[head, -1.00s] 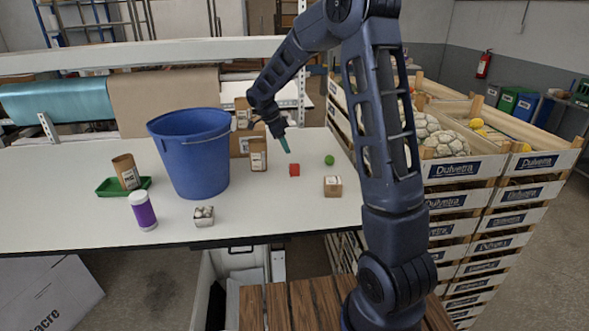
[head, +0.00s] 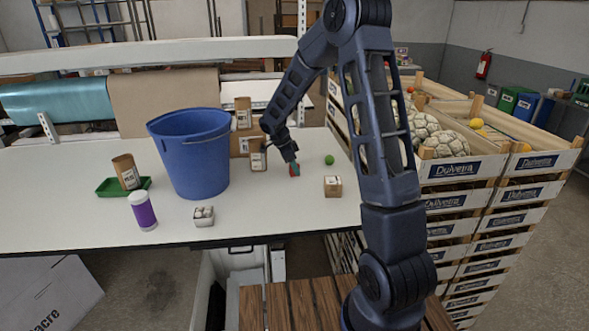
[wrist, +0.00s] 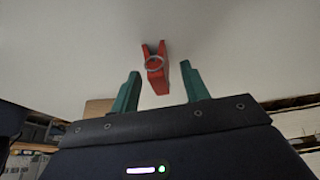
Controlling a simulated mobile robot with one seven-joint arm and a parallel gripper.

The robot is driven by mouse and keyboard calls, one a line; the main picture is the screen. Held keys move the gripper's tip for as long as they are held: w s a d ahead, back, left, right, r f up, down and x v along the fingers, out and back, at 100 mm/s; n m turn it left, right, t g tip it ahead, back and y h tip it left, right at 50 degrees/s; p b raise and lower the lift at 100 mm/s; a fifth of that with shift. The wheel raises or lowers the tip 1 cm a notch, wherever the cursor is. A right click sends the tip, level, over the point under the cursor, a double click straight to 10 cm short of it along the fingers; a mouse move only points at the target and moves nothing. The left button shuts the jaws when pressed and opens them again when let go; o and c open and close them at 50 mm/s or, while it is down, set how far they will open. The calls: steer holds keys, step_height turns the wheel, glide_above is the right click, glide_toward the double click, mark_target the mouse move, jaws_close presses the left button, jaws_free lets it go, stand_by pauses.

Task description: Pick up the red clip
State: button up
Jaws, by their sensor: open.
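The red clip (wrist: 155,72) lies on the white table, and in the wrist view it shows just beyond and between my two green fingertips. In the head view the red clip (head: 298,171) is a small red patch partly hidden behind my fingers. My gripper (wrist: 158,80) is open, with one finger on either side of the clip's near end and a gap to each. In the head view my gripper (head: 293,167) is low over the table at the clip. Whether the fingertips touch the table cannot be told.
A green ball (head: 329,160) and a small cardboard box (head: 333,187) sit right of the clip. Stacked crates (head: 480,195) stand right of the table. The table front near the clip is clear.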

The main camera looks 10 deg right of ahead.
jaws_close()
stand_by(0.4)
